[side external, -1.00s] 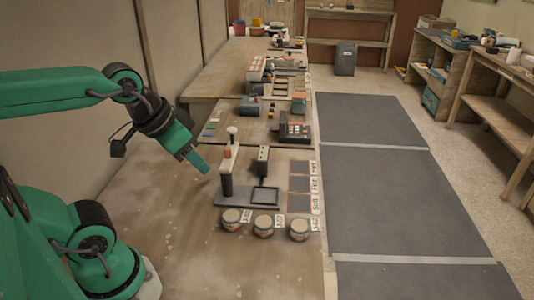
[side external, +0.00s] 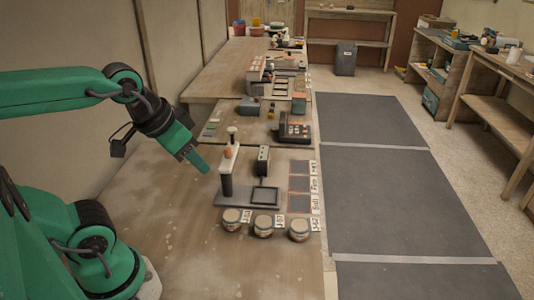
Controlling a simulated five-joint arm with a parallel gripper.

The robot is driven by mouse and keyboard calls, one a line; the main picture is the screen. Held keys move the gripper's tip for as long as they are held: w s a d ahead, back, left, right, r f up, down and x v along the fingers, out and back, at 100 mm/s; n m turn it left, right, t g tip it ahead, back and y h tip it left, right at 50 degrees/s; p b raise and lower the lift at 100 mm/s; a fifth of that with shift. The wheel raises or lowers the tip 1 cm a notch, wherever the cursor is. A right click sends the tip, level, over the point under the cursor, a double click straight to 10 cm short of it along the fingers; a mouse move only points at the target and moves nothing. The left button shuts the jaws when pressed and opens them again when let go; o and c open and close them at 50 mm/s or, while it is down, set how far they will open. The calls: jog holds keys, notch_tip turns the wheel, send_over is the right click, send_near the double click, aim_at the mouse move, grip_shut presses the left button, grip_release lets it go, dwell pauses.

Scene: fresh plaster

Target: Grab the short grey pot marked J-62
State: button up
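Three short, round pots with pale lids stand in a row at the table's near edge: a left pot (side external: 231,219), a middle pot (side external: 263,226) and a right pot (side external: 299,230). A small white tag lies beside each one. The tag writing is too small to read surely, so I cannot tell which is J-62. My gripper (side external: 204,168) hangs above the table, up and left of the pots and apart from them. Its green fingers overlap in this view, so their opening does not show. No object is seen in it.
Just behind the pots is a dark grey stand (side external: 228,182) with a white-topped post, beside a black square frame (side external: 265,195). Labelled squares (side external: 299,185) line the table's right side. More devices stand farther back. The table's left front is clear.

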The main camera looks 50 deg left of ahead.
jog(key=o, duration=0.8)
jog(key=shift+w, duration=0.15)
jog(key=m+g, duration=0.5)
jog(key=m, duration=0.1)
send_over(299, 225)
jog(key=f, duration=1.5)
jog(key=shift+a+f, duration=0.15)
jog(key=shift+a, duration=0.1)
jog(key=shift+d+f+g, duration=0.25)
jog(key=shift+f+g, duration=0.05)
jog(key=shift+f, duration=4.05)
